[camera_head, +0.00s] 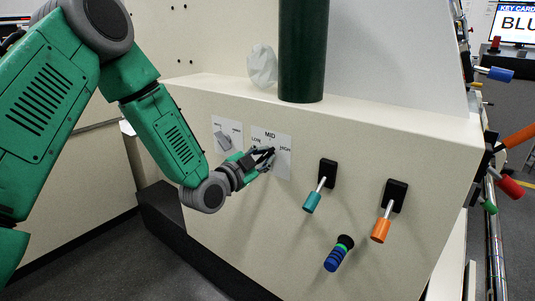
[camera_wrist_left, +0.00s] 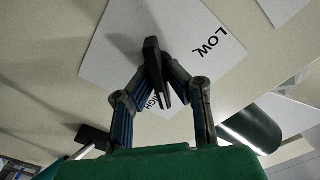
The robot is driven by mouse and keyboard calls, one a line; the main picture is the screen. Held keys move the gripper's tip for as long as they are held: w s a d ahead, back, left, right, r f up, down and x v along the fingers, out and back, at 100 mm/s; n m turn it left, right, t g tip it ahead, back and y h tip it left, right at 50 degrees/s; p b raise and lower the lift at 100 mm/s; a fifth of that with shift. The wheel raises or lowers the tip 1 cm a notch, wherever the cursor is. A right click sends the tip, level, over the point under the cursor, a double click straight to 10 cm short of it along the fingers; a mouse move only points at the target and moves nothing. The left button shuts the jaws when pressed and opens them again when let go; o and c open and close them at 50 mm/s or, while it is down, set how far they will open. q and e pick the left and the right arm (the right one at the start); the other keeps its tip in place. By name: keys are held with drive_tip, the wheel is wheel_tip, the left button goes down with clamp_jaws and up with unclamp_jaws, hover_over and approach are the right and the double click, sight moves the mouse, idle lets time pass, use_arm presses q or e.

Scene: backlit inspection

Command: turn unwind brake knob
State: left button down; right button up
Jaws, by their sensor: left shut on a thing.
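The black knob (camera_wrist_left: 152,58) stands on a white plate (camera_head: 284,146) marked LOW, MID and HIGH on the cream panel. I take it to be the brake knob. My left gripper (camera_head: 265,158) reaches it from the left in the head view. In the left wrist view, my left gripper's fingers (camera_wrist_left: 157,70) are closed on both sides of the knob. The fingers hide most of the knob in the head view, so its pointing direction is hard to read there. My right gripper is in neither view.
A second plate with a grey switch (camera_head: 224,141) is left of the knob. A teal-handled lever (camera_head: 312,201), an orange-handled lever (camera_head: 381,229) and a blue handle (camera_head: 335,259) stick out to the right. A dark green cylinder (camera_head: 302,50) stands on the ledge above.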

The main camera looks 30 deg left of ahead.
use_arm(q)
drive_tip(key=n, duration=0.2)
drive_tip(key=n+p, duration=0.1)
drive_tip(key=shift+s+a+f+n, duration=0.15)
drive_tip(key=shift+a+f+n, duration=0.1)
drive_tip(key=shift+f+n, duration=0.15)
drive_tip(key=shift+n+p, duration=0.3)
drive_tip(key=shift+n, duration=1.7)
drive_tip(key=shift+d, duration=0.1)
drive_tip(key=c, duration=1.6)
unclamp_jaws()
drive_tip(key=shift+r, duration=0.1)
drive_tip(key=shift+s, duration=0.2)
drive_tip(key=s, duration=0.3)
drive_tip(key=s+a, duration=0.1)
drive_tip(key=s, duration=0.7)
drive_tip(key=shift+s+a, duration=0.1)
drive_tip(key=shift+a, duration=0.05)
